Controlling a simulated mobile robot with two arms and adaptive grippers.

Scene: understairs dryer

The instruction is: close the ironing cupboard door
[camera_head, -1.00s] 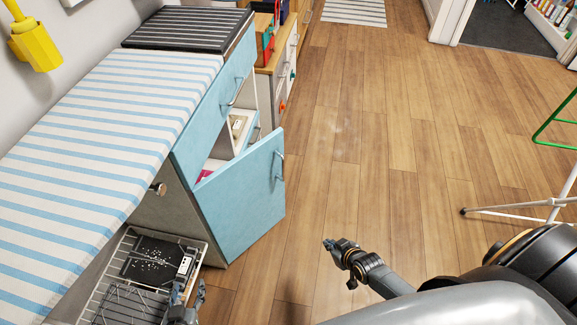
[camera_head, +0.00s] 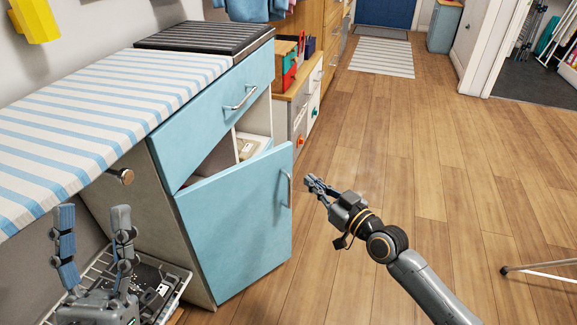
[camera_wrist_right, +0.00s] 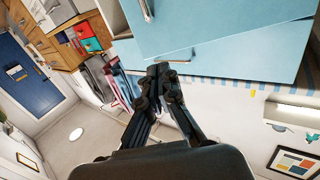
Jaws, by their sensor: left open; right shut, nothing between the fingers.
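The light blue ironing cupboard door (camera_head: 238,222) stands ajar, with a gap above it into the shelves. Its upright metal handle (camera_head: 285,189) is near its right edge. In the right wrist view the door (camera_wrist_right: 225,22) is at the top, above the drawer front. My right gripper (camera_head: 311,182) is shut and empty, just right of the handle; it looks apart from it. It also shows in the right wrist view (camera_wrist_right: 160,72). My left gripper (camera_head: 92,210) is open and empty, pointing up, left of the cupboard and in front of the wire rack.
A blue drawer front (camera_head: 222,95) sits above the door, under the striped ironing top (camera_head: 90,110). A round knob (camera_head: 126,176) sticks out of the cupboard's side. A wire rack (camera_head: 178,290) stands low at the left.

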